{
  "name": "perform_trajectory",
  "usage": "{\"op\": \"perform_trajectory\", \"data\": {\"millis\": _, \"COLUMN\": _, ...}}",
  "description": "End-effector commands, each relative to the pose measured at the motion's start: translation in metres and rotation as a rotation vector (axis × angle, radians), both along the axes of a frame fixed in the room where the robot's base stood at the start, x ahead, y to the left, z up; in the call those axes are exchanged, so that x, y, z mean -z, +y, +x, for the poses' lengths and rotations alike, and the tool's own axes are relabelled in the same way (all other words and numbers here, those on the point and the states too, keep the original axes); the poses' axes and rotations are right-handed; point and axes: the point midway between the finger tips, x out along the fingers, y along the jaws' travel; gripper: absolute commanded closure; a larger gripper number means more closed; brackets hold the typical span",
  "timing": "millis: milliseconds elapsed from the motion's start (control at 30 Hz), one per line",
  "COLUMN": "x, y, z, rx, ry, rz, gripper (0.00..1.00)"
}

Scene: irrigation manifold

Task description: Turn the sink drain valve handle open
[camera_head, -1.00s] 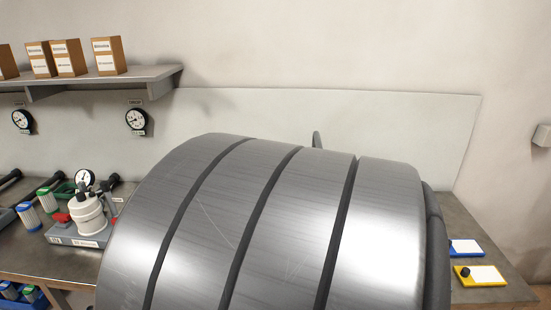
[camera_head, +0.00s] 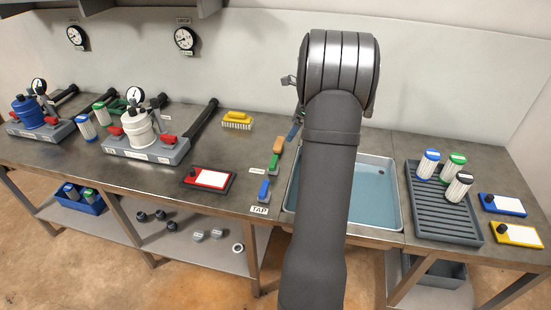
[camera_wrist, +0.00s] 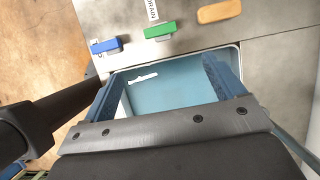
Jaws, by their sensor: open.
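A green handle (camera_head: 273,162) lies on the bench left of the sink, with a small label beside it that looks like DRAIN. The green handle also shows in the wrist view (camera_wrist: 160,30), near the sink's edge. A blue handle (camera_head: 264,190) sits nearer the front edge by a TAP label; it is upper left in the wrist view (camera_wrist: 105,45). The sink (camera_head: 384,214) holds pale blue water and is partly hidden by my arm. My gripper (camera_wrist: 168,82) is open and empty above the sink, apart from the handles. In the head view my arm hides most of it.
An orange rounded block (camera_wrist: 219,11) lies beyond the green handle. A grey rack (camera_head: 440,205) with several cartridges stands right of the sink. Bench between red tray and handles is clear.

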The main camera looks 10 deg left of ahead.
Motion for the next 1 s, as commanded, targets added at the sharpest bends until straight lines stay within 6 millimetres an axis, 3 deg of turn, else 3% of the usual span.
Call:
{"op": "perform_trajectory", "data": {"millis": 167, "x": 0.024, "y": 0.009, "z": -0.001, "rx": -0.001, "ry": 0.004, "rz": 0.0, "gripper": 0.13}}
{"op": "perform_trajectory", "data": {"millis": 700, "x": 0.129, "y": 0.052, "z": -0.001, "rx": -0.002, "ry": 0.001, "rz": -0.002, "gripper": 0.13}}
{"op": "perform_trajectory", "data": {"millis": 1000, "x": 0.156, "y": 0.064, "z": -0.001, "rx": 0.0, "ry": -0.001, "rz": -0.001, "gripper": 0.13}}
